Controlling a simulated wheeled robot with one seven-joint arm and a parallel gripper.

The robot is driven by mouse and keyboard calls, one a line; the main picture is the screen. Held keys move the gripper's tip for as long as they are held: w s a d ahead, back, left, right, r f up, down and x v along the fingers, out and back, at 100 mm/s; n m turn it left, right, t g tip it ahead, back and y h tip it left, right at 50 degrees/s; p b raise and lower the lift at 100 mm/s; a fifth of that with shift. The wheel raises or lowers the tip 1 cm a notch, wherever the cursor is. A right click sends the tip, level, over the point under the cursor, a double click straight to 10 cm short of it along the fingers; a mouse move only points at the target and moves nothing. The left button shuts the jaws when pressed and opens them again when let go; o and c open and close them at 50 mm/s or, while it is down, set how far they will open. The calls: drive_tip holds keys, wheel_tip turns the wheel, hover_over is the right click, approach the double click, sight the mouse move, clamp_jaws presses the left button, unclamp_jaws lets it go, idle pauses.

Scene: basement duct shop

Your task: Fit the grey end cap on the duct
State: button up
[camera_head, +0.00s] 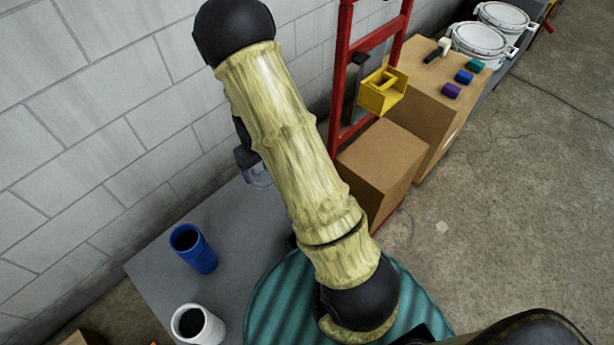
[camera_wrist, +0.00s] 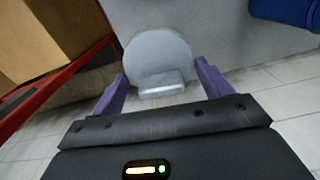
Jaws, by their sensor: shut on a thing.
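The grey end cap (camera_wrist: 158,50) is a round disc with a paler block-like tab at its lower edge. In the wrist view it sits between the two purple fingers of my gripper (camera_wrist: 161,76), which is shut on the tab. In the head view my arm hides most of the gripper; only a small part shows (camera_head: 257,174) left of the arm, above the grey table. I cannot identify the duct for certain: a blue open tube (camera_head: 194,248) and a white open tube (camera_head: 198,325) stand on the table. A blue object also shows in the wrist view (camera_wrist: 287,11).
The grey table (camera_head: 160,268) stands by a block wall (camera_head: 90,110). A red rack (camera_head: 342,70) with a yellow holder (camera_head: 383,92) stands behind, beside cardboard boxes (camera_head: 385,155). Small coloured blocks (camera_head: 463,76) and white lidded buckets (camera_head: 480,40) are farther back. The right floor is mostly clear.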

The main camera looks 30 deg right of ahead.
wheel_tip(320, 180, up, 18)
drive_tip(key=m+p, duration=0.2)
drive_tip(key=p, duration=2.2)
drive_tip(key=shift+s+m+p, duration=0.2)
drive_tip(key=shift+m+p, duration=0.1)
drive_tip(key=shift+f, duration=0.2)
